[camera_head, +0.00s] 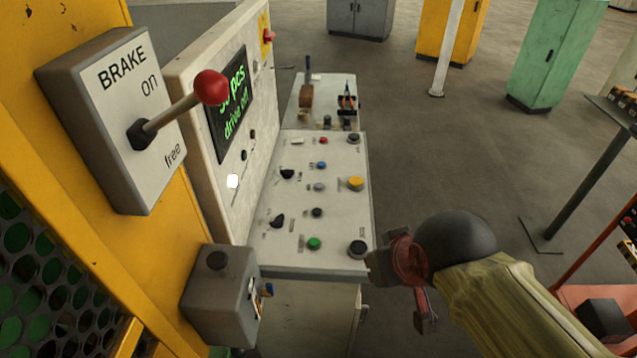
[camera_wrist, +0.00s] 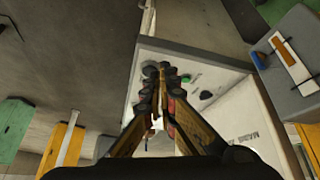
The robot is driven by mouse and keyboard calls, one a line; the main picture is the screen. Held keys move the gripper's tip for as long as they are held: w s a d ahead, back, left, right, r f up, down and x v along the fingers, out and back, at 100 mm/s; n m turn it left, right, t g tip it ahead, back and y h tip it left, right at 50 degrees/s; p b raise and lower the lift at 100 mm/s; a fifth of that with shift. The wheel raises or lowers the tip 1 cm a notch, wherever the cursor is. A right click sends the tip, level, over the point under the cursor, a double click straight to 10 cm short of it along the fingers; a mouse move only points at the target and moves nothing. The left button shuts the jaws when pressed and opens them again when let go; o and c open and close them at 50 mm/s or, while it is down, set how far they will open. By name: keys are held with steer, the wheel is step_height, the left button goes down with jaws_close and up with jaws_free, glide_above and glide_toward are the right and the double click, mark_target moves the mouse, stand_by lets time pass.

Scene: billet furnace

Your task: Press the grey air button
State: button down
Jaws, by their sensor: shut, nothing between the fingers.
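The light control panel (camera_head: 265,255) is left of my gripper in the head view. A small grey button (camera_head: 319,187) sits mid-panel, left of the large yellow button (camera_head: 355,183) and below a blue button (camera_head: 321,165). My gripper (camera_head: 378,268) is beside the panel's near right corner, close to a black button (camera_head: 357,248) and apart from the grey one. In the wrist view my gripper (camera_wrist: 165,72) has its fingertips together and empty, in front of the panel; a green button (camera_wrist: 186,79) shows beside them. I cannot make out the grey button there.
A brake box (camera_head: 112,120) with a red-knobbed lever (camera_head: 211,87) stands at the left, beside an upright display (camera_head: 232,105). A grey box (camera_head: 222,295) is at the panel's near left. Black knobs (camera_head: 278,220) protrude from the panel. The floor (camera_head: 445,145) to the right is open.

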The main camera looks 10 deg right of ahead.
steer(key=w+d+r+n+h+p, duration=0.1)
steer(key=w+d+r+p, duration=0.15)
steer(key=w, duration=0.25)
steer(key=w+d+r+n+t+p, duration=0.1)
steer(key=w+r+p, duration=0.25)
steer(key=w, duration=0.25)
steer(key=w+d+r+n+h+p, duration=0.1)
steer(key=w+r+p, duration=0.15)
steer(key=w, duration=0.25)
steer(key=n+t+y+p, duration=0.2)
steer(key=n+y+p, duration=0.65)
steer(key=p, duration=1.35)
glide_above(318, 186)
step_height(318, 186, down, 10)
steer(key=n+h, duration=0.2)
steer(key=h, duration=0.1)
steer(key=shift+s+a+y, duration=0.1)
steer(key=shift+y, duration=0.15)
steer(key=shift+f, duration=0.1)
step_height(318, 186, down, 9)
steer(key=b, duration=0.7)
steer(key=shift+r, duration=0.2)
steer(key=shift+f+b, duration=0.15)
steer(key=shift+b, duration=0.15)
steer(key=shift+f, duration=0.25)
